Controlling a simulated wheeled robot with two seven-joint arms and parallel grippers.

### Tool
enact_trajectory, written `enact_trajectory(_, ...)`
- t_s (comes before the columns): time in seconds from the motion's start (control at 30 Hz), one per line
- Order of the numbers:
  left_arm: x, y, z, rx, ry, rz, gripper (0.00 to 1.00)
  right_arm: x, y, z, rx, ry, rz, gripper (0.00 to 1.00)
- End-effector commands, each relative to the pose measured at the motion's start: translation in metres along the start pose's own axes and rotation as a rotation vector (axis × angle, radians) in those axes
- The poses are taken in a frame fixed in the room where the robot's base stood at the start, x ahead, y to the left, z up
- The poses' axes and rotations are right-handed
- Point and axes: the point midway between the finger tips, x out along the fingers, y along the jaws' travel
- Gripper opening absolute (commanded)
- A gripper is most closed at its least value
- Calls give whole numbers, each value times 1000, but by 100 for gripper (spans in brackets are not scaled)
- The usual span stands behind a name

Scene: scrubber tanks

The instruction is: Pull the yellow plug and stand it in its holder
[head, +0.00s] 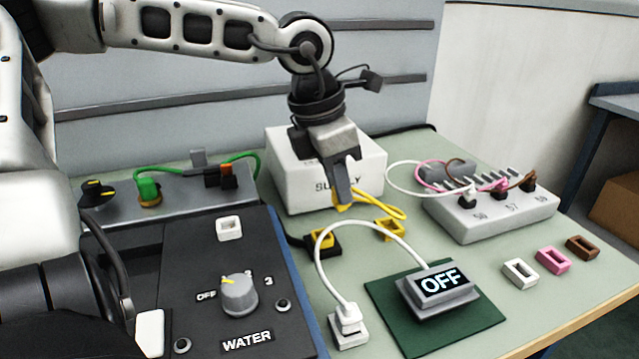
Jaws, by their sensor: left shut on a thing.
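My left gripper (342,200) points down in front of the white supply box and is shut on the yellow plug (342,208), which is mostly hidden by the fingers. A yellow cable (385,200) loops from the plug to the right. The plug is over a black socket with a yellow top (323,241) and looks apart from it. A small yellow holder (389,230) stands on the table, right of the socket. My right gripper is not in view.
The white supply box (290,170) stands behind the gripper. A white cable (325,245) arches in front, from a white plug to the OFF display (440,285). A grey block with several plugs (490,215) is at right. The WATER panel (185,285) is at left.

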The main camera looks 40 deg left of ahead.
Motion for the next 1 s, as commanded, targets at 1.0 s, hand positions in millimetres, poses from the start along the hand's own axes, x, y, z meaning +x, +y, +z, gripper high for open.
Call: enact_trajectory(1.0,24,1,88,-1,-3,1,2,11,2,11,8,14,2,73)
